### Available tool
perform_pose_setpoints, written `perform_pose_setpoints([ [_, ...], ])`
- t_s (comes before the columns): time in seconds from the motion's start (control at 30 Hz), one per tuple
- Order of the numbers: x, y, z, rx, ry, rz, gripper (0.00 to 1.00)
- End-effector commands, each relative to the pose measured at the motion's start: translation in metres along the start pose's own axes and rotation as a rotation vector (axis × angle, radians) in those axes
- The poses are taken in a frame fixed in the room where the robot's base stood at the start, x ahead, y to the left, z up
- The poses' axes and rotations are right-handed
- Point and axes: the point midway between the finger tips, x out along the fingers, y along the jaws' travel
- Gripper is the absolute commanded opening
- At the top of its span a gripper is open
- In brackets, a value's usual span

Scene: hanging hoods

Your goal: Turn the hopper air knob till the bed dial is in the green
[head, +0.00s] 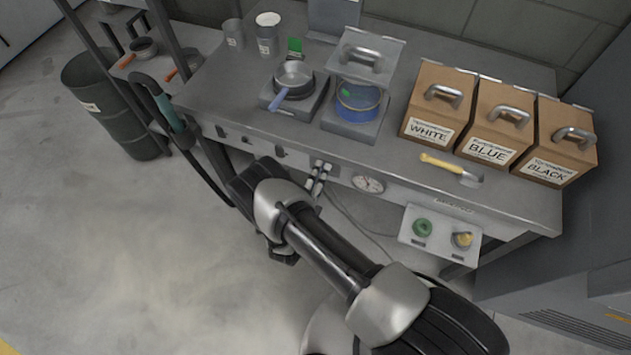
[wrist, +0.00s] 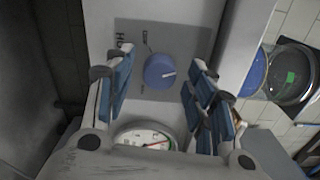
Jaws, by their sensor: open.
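A round blue knob (wrist: 160,72) with a pale pointer mark sits on a grey plate on the table's front panel in the wrist view. My gripper (wrist: 152,70) is open there, its blue-padded fingers on either side of the knob with gaps visible. Whether the fingertips reach its depth is unclear. A white round dial (wrist: 145,136) with a red needle lies below the knob in the wrist view, partly hidden by my gripper; the needle's zone is too small to tell. A dial also shows on the front panel in the head view (head: 368,184).
A control box (head: 440,234) with a green button and a yellowish knob hangs at the table's front right. Cartons labelled WHITE (head: 431,131), BLUE (head: 487,151) and BLACK (head: 551,169) stand on the table. A hose (head: 166,107) hangs at the left.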

Motion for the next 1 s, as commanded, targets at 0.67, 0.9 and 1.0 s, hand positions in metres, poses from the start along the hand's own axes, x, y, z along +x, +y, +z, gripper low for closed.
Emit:
perform_pose_setpoints([
  [0.67, -0.112, 0.0, 0.001, -0.001, -0.004, 0.001, 0.5],
  [0.9, -0.118, 0.0, 0.0, -0.001, -0.001, 0.0, 0.5],
  [1.0, -0.118, 0.0, 0.0, -0.001, 0.0, 0.0, 0.5],
])
